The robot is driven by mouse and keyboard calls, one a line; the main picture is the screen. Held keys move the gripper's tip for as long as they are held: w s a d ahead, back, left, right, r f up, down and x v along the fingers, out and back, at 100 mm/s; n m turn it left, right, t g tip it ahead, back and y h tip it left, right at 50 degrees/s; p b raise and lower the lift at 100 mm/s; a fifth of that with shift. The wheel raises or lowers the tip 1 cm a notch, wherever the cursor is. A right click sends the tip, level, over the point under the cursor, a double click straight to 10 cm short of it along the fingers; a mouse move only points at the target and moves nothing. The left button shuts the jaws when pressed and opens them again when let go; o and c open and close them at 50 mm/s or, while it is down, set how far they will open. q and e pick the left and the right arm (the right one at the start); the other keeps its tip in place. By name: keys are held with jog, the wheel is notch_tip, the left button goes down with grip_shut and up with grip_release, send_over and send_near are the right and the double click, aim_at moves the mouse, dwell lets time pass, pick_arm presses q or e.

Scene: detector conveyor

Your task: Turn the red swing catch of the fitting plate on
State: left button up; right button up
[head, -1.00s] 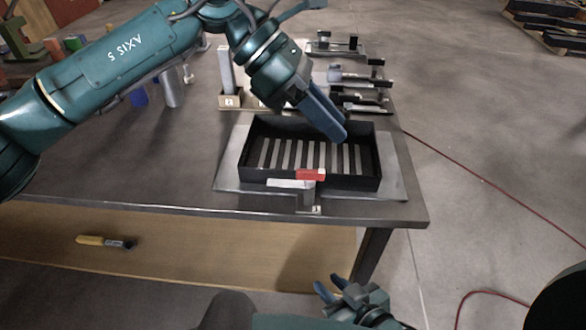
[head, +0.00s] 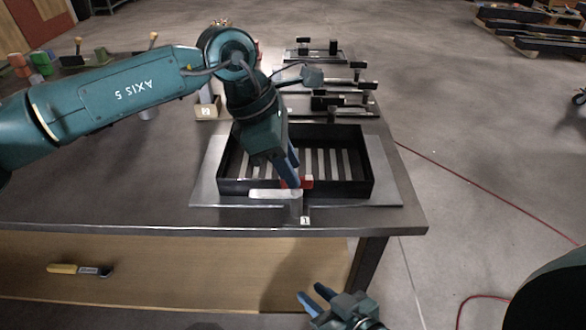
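The fitting plate (head: 393,190) is a grey steel sheet on the table, with a black open tray (head: 340,189) on it. The red swing catch (head: 307,183) sits at the tray's front wall, partly hidden by my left gripper. A pale bar (head: 268,194) lies just left of it. My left gripper (head: 291,183) points down over the front wall, its blue fingers together and tips right beside the catch; whether they touch it I cannot tell. My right gripper (head: 315,296) is open and empty, low in front of the table.
Several black-posted fixtures (head: 345,90) stand behind the tray on the table (head: 120,205). A small tan block (head: 207,107) stands behind my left arm. A yellow-handled tool (head: 78,269) lies on the lower shelf. The table's left front is clear.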

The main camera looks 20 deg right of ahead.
pick_arm(q)
jog(key=shift+x, duration=1)
grip_shut()
